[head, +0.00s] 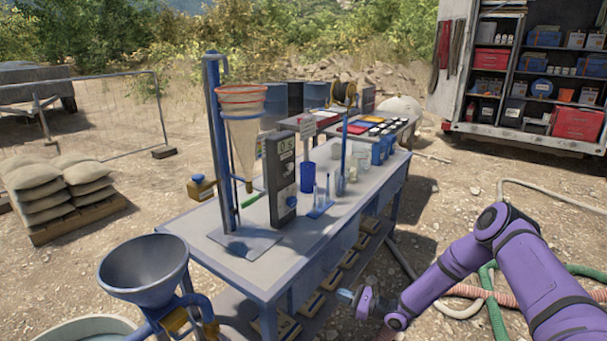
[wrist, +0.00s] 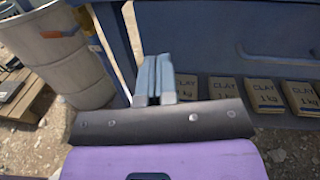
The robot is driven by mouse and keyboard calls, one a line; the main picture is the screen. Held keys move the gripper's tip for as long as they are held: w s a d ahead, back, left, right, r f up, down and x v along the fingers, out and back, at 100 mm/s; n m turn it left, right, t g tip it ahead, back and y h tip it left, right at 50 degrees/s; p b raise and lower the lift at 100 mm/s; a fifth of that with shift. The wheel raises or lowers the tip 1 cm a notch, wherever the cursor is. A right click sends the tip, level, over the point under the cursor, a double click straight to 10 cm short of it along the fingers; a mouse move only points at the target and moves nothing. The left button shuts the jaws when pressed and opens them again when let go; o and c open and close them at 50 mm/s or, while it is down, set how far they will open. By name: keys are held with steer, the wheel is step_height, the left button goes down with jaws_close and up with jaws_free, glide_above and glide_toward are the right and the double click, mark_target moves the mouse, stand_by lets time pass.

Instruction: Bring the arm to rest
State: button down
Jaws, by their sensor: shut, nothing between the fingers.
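My purple arm (head: 524,258) reaches in from the right of the head view, bent at the elbow. My gripper (head: 347,294) is low, in front of the table's near right side and below its top. In the wrist view my gripper (wrist: 155,80) shows its two fingers together, shut and empty. It points toward the blue table frame, and I cannot tell the exact gap to it.
The blue table (head: 250,266) carries a funnel stand (head: 216,150), a grey meter (head: 281,190) and cups. Clay packs (wrist: 223,88) lie on its lower shelf. A metal funnel (head: 143,268) stands at front left. Hoses (head: 492,300) lie on the ground around my arm.

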step_height(320, 180, up, 20)
steer(key=s+n+g, duration=0.2)
steer(key=n+g, duration=0.6)
steer(key=n, duration=0.2)
steer(key=s+d+r+n+g+h, duration=0.1)
steer(key=s+d+r+n+h, duration=0.15)
steer(key=s+r, duration=0.45)
steer(key=s+d+r+n+g+h, duration=0.1)
steer(key=s+r+n+h, duration=0.25)
steer(key=r, duration=0.75)
steer(key=s+d+r+n+t+h, duration=0.2)
steer(key=s+r, duration=0.4)
steer(key=s, duration=0.3)
steer(key=s+d+r+n+t+h, duration=0.2)
steer(key=s+d+r+h, duration=0.2)
steer(key=s, duration=0.6)
steer(key=s+d+r+n+t+h, duration=0.2)
steer(key=s+d+r+h, duration=0.1)
steer(key=s+d+r, duration=0.4)
steer(key=shift+s+r+t+h, duration=0.4)
steer(key=shift+s+r, duration=0.3)
steer(key=shift+s, duration=0.6)
